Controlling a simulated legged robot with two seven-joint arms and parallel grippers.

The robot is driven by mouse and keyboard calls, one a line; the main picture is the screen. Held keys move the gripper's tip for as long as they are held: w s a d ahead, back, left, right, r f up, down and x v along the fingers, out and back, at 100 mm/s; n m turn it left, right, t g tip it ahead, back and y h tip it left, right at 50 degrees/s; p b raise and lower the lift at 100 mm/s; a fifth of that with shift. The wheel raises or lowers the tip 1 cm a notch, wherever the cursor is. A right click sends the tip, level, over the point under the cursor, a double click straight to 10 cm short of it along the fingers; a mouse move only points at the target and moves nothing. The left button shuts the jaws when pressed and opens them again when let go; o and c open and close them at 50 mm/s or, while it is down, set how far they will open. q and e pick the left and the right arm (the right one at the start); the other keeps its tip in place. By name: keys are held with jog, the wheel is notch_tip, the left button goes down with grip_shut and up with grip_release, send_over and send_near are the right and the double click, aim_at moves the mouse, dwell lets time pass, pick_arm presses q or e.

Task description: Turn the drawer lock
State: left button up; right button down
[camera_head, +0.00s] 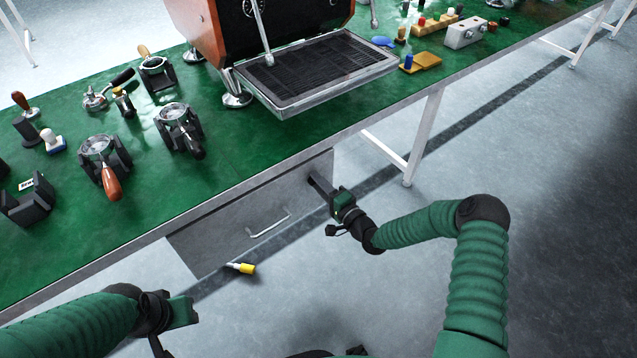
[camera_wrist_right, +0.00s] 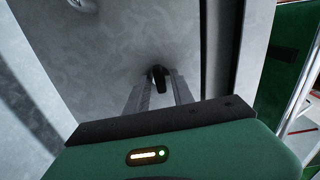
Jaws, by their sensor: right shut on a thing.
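The grey drawer (camera_head: 235,225) hangs under the green table, with a silver handle (camera_head: 268,224) on its front. My right gripper (camera_head: 313,183) reaches the right end of the drawer front. In the right wrist view, its two fingers are closed on a small dark lock piece (camera_wrist_right: 159,78) at the grey drawer face (camera_wrist_right: 120,55). The fingers partly hide this piece, and its turn angle is hard to tell. My left gripper (camera_head: 182,311) is low at the left, away from the drawer; its fingertips do not show clearly.
An espresso machine with a drip tray (camera_head: 315,70) stands on the table (camera_head: 235,150). Portafilters (camera_head: 100,150), tampers and stands fill its left part. A small yellow-ended object (camera_head: 243,268) shows below the drawer. A white table leg (camera_head: 424,135) stands right of my right gripper.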

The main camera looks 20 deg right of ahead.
jog(key=shift+d+f+m, duration=0.15)
jog(key=shift+d+m, duration=0.05)
jog(key=shift+m, duration=0.3)
jog(key=c, duration=1.5)
grip_release()
jog(key=shift+o, duration=0.3)
jog(key=p+v, duration=0.5)
jog(key=v, duration=1.1)
jog(key=shift+s+d, duration=0.15)
jog(key=shift+s, duration=0.25)
